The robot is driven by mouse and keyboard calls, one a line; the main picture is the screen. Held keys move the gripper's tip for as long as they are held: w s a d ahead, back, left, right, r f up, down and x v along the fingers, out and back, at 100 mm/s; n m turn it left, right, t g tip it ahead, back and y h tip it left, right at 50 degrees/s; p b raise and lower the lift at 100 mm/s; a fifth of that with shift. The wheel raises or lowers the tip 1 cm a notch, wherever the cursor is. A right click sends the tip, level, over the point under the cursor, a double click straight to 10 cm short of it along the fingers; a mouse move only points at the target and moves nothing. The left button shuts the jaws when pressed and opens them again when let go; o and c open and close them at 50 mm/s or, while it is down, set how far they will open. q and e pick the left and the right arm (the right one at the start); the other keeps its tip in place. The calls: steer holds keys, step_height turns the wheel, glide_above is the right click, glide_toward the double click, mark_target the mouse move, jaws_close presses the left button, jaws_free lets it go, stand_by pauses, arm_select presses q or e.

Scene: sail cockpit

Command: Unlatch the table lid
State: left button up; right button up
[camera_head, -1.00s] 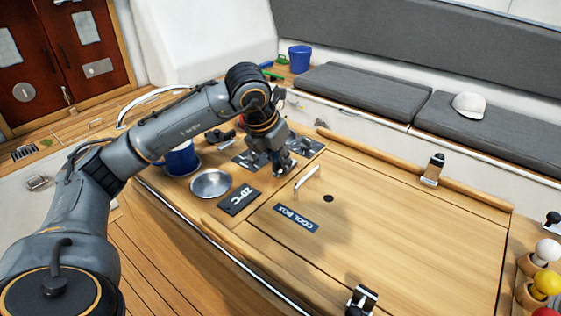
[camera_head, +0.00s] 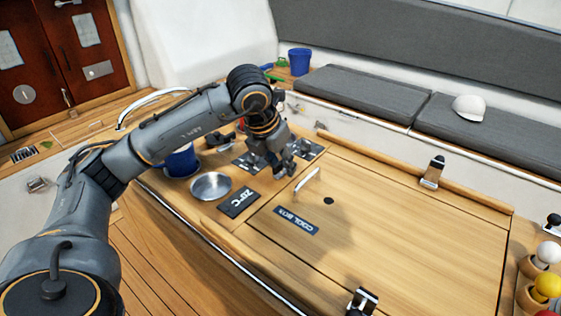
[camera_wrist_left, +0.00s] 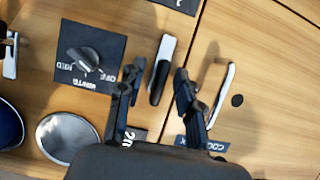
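The table lid (camera_head: 400,235) is a wooden panel with a dark COOL BOX label (camera_head: 297,220) and a pale upright handle (camera_head: 307,182). The handle also shows in the wrist view (camera_wrist_left: 224,92). A metal latch with a black lever (camera_wrist_left: 159,80) lies by the lid's edge. It shows between my left fingers in the wrist view and is hidden by the gripper in the head view. My left gripper (camera_head: 284,170) is low over the table, left of the handle. Its two fingers are apart in the wrist view (camera_wrist_left: 158,75), with no visible grip on the latch.
Two more black-and-metal fittings stand at the lid's far edge (camera_head: 433,171) and near edge (camera_head: 362,301). A round metal dish (camera_head: 211,186), a blue container (camera_head: 181,161) and a dark switch panel (camera_wrist_left: 90,58) are left of the lid. Coloured knobs (camera_head: 547,284) stand at the right.

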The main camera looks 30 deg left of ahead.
arm_select(q)
steer(key=v, duration=1.2)
steer(key=shift+r, duration=0.15)
